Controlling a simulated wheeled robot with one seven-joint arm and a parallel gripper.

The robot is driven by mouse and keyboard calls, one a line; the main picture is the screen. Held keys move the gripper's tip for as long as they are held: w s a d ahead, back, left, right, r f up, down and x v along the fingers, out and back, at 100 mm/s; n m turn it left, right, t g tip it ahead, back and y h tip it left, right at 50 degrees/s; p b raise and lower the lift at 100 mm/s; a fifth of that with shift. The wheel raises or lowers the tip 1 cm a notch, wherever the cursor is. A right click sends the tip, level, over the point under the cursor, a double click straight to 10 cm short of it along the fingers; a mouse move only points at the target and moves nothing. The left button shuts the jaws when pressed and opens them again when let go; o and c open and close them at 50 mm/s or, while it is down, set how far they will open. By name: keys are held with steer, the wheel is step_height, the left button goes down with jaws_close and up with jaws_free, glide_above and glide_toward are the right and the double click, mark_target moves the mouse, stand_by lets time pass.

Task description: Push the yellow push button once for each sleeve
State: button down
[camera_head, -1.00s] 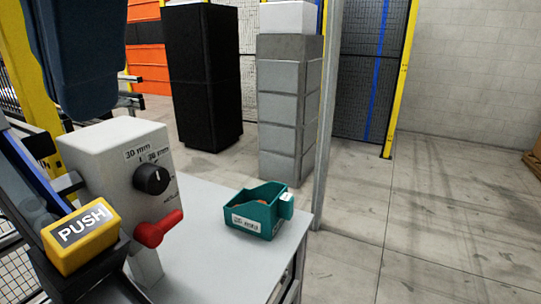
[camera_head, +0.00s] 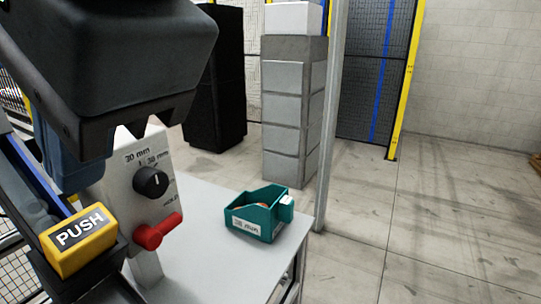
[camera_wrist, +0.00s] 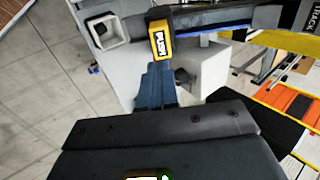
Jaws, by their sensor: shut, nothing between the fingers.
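The yellow push button (camera_head: 78,240), marked PUSH, sits on a dark mount at the lower left in the head view. It also shows at the top middle of the wrist view (camera_wrist: 162,42). My gripper (camera_head: 80,185) has blue fingers, shut and empty, behind and above the button in the head view. A teal bin (camera_head: 258,222) with a millimetre label stands on the table; something orange-brown shows inside, but I cannot make out or count sleeves.
A white control box (camera_head: 122,205) with a black dial (camera_head: 150,182) and a red lever (camera_head: 157,232) stands beside the button, partly under my gripper. The grey table (camera_head: 205,255) is otherwise mostly clear. A metal post (camera_head: 331,130) rises behind the bin.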

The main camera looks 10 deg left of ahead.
mark_target(79, 234)
steer(key=x, duration=0.8)
steer(key=shift+p, duration=0.3)
steer(key=shift+f, duration=0.15)
steer(key=b+x, duration=0.2)
steer(key=x, duration=0.3)
steer(key=shift+f, duration=0.1)
steer(key=shift+s+f, duration=0.1)
steer(key=shift+f, duration=0.05)
stand_by(0.4)
steer(key=v, duration=0.8)
steer(key=shift+r, duration=0.25)
stand_by(1.1)
